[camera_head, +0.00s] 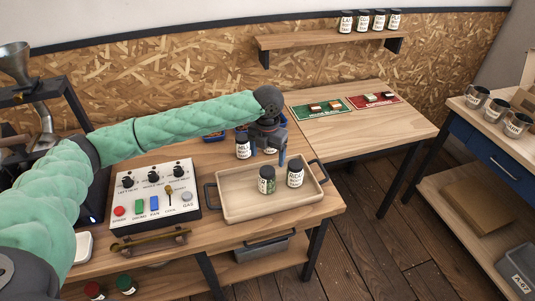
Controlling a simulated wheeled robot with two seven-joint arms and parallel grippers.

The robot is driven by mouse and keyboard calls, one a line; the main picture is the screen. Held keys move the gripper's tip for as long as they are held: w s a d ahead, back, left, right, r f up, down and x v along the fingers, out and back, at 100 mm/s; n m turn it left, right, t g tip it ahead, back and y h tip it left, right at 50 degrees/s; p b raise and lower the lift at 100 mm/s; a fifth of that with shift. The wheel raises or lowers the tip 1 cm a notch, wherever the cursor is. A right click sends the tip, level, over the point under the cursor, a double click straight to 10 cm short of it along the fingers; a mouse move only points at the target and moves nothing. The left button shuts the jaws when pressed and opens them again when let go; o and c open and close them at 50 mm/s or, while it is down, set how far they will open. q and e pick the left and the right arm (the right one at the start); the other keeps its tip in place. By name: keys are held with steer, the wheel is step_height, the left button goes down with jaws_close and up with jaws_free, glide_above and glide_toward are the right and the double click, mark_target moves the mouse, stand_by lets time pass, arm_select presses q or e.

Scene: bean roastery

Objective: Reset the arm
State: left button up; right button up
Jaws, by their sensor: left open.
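My left arm, in a green sleeve, reaches in from the left across the table. Its dark gripper (270,157) points down over the back edge of the wooden tray (240,211). The gripper is open, with no object visible between its fingers. A jar with green contents (267,182) and a jar with dark contents (295,176) stand upright in the tray. Another labelled jar (243,147) stands behind the tray, just left of the gripper. My right gripper is not in view.
A control panel (188,209) with knobs and coloured buttons sits left of the tray. A blue container (212,137) is partly hidden behind my arm. Green (320,109) and red (373,101) mats lie on the right table (375,130), whose front is clear. A wall shelf (330,39) holds several jars.

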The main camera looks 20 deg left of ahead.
arm_select(q)
steer(key=shift+r, duration=0.85)
steer(key=shift+f, duration=0.1)
